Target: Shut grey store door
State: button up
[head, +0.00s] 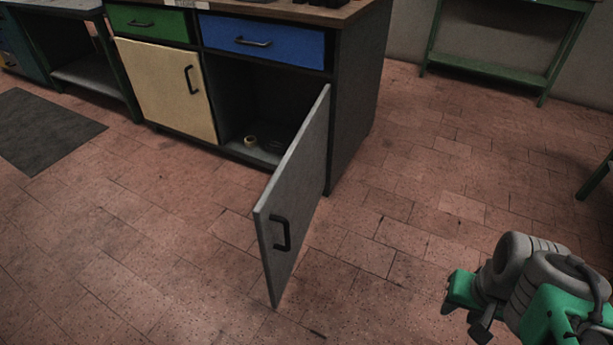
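The grey store door (297,192) stands wide open, swung out from the right side of the workbench cabinet (357,95). My arm, grey and green, shows at the lower right, well apart from the door. The end of my gripper (466,299) seems to be at its left side, but its fingers are not clear enough to tell open from shut.
A cream door (167,89), a green drawer (150,22) and a blue drawer (263,42) on the cabinet are shut. A dark mat (45,130) lies at left. A green-framed table (500,72) stands at the back right. The tiled floor around the door is clear.

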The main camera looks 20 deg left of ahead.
aim_at(284, 213)
jog(key=u, duration=0.6)
jog(key=i, duration=0.85)
jog(key=u, duration=1.2)
jog(key=k, duration=1.15)
jog(key=u, duration=0.7)
jog(key=i, duration=0.9)
jog(key=u, duration=0.3)
